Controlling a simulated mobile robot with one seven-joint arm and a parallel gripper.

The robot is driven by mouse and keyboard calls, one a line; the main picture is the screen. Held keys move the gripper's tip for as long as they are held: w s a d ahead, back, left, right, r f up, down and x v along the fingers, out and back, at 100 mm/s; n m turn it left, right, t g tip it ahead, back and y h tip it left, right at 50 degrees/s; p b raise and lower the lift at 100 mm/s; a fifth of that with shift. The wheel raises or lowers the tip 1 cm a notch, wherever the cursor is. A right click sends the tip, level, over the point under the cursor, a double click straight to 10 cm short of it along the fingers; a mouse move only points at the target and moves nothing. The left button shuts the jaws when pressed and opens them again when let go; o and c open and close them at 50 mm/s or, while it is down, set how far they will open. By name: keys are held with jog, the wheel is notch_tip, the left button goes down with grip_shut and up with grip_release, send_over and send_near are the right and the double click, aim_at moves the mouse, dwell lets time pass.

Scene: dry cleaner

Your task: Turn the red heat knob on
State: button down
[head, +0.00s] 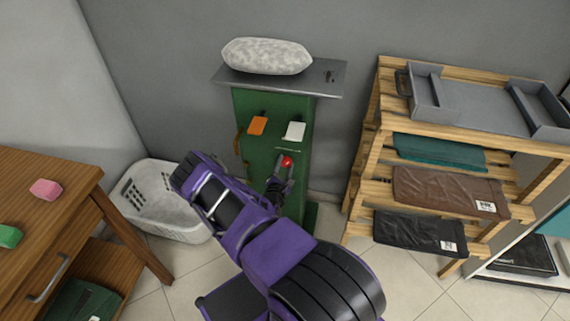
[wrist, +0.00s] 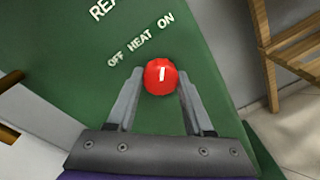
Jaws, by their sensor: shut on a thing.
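The red heat knob (wrist: 160,73) sits on the front of a green cabinet (wrist: 75,75), with a short white mark on its face. In the wrist view the mark stands nearly upright and roughly in line with the word ON; OFF and HEAT are printed to its left. My gripper (wrist: 159,88) is shut on the knob, one grey finger on each side. In the head view the knob (head: 287,162) shows at the tips of my gripper (head: 281,177), low on the cabinet front.
A speckled pale cushion (head: 267,56) lies on the cabinet's grey top. A wooden rack (head: 362,185) stands right, a white basket (head: 150,190) left, and a wooden desk (head: 50,190) far left.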

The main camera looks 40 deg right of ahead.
jog(key=shift+s+m, duration=0.1)
jog(key=shift+m, duration=0.5)
jog(key=shift+c, duration=1.5)
grip_release()
jog(key=v, duration=1.7)
jog(key=shift+s, duration=0.15)
jog(key=shift+a, duration=0.1)
